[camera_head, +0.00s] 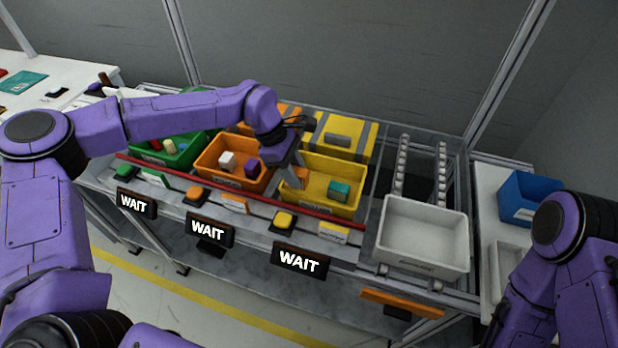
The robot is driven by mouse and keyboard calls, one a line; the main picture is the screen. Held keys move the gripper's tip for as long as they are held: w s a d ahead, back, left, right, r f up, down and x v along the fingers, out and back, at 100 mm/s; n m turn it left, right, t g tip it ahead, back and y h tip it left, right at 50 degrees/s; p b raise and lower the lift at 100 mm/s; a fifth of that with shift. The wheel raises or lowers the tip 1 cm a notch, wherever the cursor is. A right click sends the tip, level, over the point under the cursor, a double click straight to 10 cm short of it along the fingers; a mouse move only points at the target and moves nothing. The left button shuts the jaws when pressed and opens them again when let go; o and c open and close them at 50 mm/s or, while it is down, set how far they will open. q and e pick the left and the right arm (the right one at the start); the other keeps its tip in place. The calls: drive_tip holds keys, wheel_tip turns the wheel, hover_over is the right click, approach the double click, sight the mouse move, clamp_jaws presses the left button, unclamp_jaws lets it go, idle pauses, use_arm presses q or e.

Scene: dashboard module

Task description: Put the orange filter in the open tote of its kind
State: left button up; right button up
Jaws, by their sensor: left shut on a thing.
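My left gripper (291,178) reaches in from the left and points down at the left end of the open yellow tote (322,202). It is shut on a small orange block, the orange filter (301,176), partly hidden by the fingers. I cannot tell whether the filter is above the tote or inside it. The open orange tote (231,183) stands just left, with a white block (227,159) and a purple block (251,169) in it. A teal block (339,190) lies in the yellow tote. My right gripper is out of view.
An open green tote (168,155) with several pieces stands at the left. A lidded yellow tote (350,128) is behind. An empty white tote (420,235) is at the right. A red rail (335,218), coloured buttons and several WAIT signs (300,263) run along the front.

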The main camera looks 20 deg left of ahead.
use_arm(q)
drive_tip(key=w+f+p, duration=0.1)
drive_tip(key=w+f, duration=0.5)
drive_tip(key=shift+w+f, duration=0.1)
drive_tip(key=shift+w, duration=0.05)
drive_tip(key=f+p, duration=0.1)
drive_tip(key=f, duration=0.2)
drive_tip(key=shift+w+f, duration=0.2)
drive_tip(key=shift+f, duration=0.3)
drive_tip(key=o, duration=1)
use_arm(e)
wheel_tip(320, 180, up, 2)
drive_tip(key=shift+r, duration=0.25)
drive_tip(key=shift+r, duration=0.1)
use_arm(q)
drive_tip(key=shift+a+r, duration=0.2)
drive_tip(key=shift+r, duration=0.2)
drive_tip(key=b+v, duration=0.2)
drive_tip(key=v, duration=0.9)
drive_tip(key=shift+w+r, duration=0.1)
drive_tip(key=shift+r, duration=0.2)
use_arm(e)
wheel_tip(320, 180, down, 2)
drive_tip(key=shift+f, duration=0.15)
